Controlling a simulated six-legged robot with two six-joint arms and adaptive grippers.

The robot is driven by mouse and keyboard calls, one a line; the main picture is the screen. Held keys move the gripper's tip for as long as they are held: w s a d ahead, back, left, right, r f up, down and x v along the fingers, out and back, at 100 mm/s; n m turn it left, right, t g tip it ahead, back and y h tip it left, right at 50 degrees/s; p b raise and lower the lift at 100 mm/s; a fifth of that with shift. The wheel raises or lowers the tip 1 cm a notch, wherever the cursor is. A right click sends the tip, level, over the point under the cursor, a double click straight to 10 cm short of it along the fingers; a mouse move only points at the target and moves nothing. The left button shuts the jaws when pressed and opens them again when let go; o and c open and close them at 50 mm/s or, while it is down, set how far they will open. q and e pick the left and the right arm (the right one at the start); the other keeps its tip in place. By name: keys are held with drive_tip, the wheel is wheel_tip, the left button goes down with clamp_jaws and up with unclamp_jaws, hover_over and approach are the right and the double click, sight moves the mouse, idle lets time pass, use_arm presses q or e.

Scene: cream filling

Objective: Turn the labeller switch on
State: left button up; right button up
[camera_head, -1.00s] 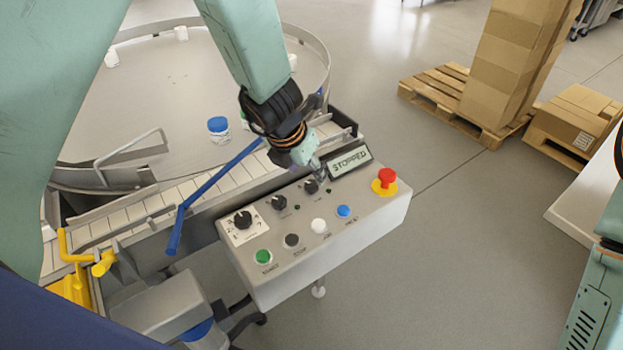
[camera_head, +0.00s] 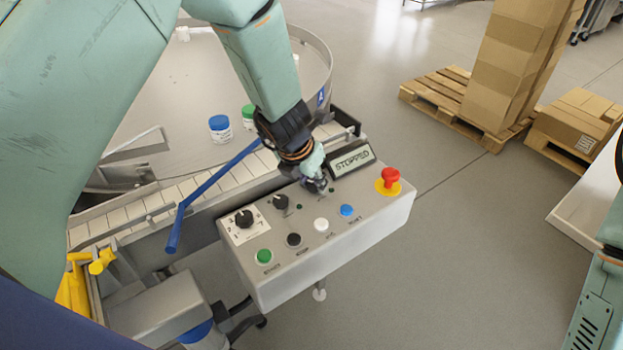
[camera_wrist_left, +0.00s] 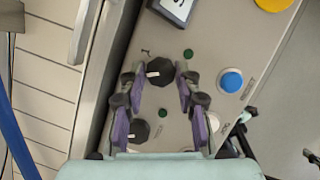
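The control box (camera_head: 345,232) carries several black rotary knobs along its back edge; their labels are too small to read, so I cannot tell by label which is the labeller switch. My left gripper (camera_head: 316,187) is down at the rightmost knob, beside the display (camera_head: 352,160) reading STOPPED, and mostly hides this knob. In the left wrist view, the fingers of my left gripper (camera_wrist_left: 157,80) stand apart on both sides of this knob (camera_wrist_left: 160,71), with small gaps visible. Its white pointer mark shows. A second knob (camera_wrist_left: 139,131) lies nearer the palm. My right gripper is out of view.
Green (camera_head: 264,256), black (camera_head: 293,240), white (camera_head: 321,225) and blue (camera_head: 346,211) buttons line the box front. A red emergency stop (camera_head: 390,178) is at its right end. A blue rail (camera_head: 205,195) and conveyor (camera_head: 165,205) lie left of the box.

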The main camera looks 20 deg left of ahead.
use_arm(q)
clamp_jaws()
drive_tip(key=shift+m, duration=0.3)
drive_tip(key=shift+r+m+h, duration=0.1)
drive_tip(key=shift+m+h, duration=0.2)
drive_tip(key=shift+m, duration=0.3)
drive_tip(key=shift+a+m+h+p, duration=0.1)
drive_tip(key=shift+m+h+p, duration=0.35)
drive_tip(key=shift+m, duration=0.45)
drive_tip(key=m+p, duration=0.1)
drive_tip(key=m, duration=0.1)
drive_tip(key=m+g+h+p, duration=0.1)
drive_tip(key=m+p, duration=0.1)
drive_tip(key=shift+w+a+r+g, duration=0.1)
drive_tip(key=shift+w+g, duration=0.1)
drive_tip(key=shift+g, duration=0.1)
drive_tip(key=m, duration=0.2)
drive_tip(key=shift+w+m+g+h+p, duration=0.1)
drive_tip(key=shift+m+g+h+p, duration=0.2)
drive_tip(key=shift+g+p, duration=0.1)
drive_tip(key=shift+m+g, duration=0.3)
drive_tip(key=shift+m, duration=0.5)
